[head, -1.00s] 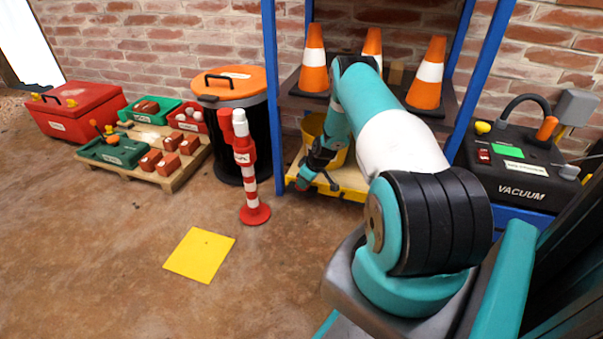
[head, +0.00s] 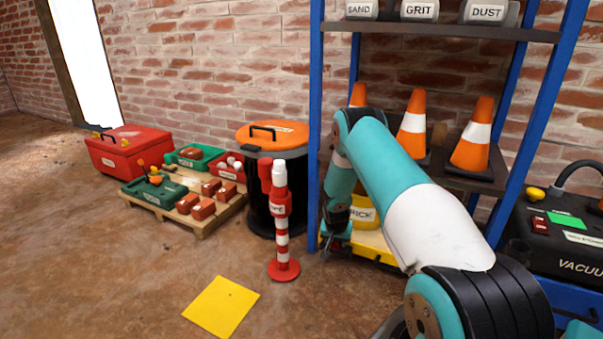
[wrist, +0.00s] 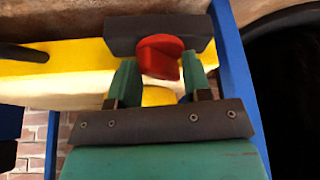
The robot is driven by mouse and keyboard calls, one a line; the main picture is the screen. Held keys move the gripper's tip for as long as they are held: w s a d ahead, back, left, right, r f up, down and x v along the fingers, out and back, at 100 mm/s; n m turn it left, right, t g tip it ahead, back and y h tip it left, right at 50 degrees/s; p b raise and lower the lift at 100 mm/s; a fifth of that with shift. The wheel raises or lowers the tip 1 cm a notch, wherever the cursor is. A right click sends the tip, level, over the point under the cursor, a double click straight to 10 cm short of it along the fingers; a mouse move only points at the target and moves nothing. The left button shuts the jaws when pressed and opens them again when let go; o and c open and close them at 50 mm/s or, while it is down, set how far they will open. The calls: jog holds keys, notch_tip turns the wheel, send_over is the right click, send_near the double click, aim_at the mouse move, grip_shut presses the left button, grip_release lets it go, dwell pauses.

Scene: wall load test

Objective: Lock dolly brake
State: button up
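The yellow-edged dolly (head: 372,250) stands under the blue shelf, with a yellow bucket (head: 363,215) on it. In the wrist view, the dolly's yellow edge (wrist: 75,55) crosses the upper left. A red brake knob or pedal (wrist: 159,55) sits against a dark plate (wrist: 120,38) there. My gripper (wrist: 160,72) has its two teal fingers apart, one on each side of the red part. I cannot tell whether they press on it. In the head view, my gripper (head: 331,240) is low at the dolly's front left, beside the blue post; its fingertips are hard to make out.
A red-and-white post (head: 281,235) stands just left of my gripper, before a black bin with orange lid (head: 272,133). Blue shelf posts (head: 314,130) rise close to my arm. Cones (head: 474,135) stand on the shelf. The floor around the yellow square (head: 222,305) is otherwise clear.

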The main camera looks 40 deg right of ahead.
jog(key=shift+w+a+f+m+g+b, duration=0.1)
jog(key=shift+w+f+m+g+b, duration=0.1)
jog(key=shift+m+b, duration=0.3)
jog(key=shift+w+f+m+g+b, duration=0.1)
jog(key=shift+m+g+b, duration=0.1)
jog(key=shift+m+b, duration=0.3)
jog(key=a+r+n+p, duration=0.1)
jog(key=a+r+p, duration=0.4)
jog(key=r, duration=0.6)
jog(key=a+r+n+y+p, duration=0.1)
jog(key=a+r+p, duration=0.4)
jog(key=r+p, duration=0.3)
jog(key=a+r+p, duration=0.5)
jog(key=r+p, duration=0.1)
jog(key=r, duration=0.9)
jog(key=shift+s+a+n+t+y, duration=0.3)
jog(key=shift+s+n, duration=0.1)
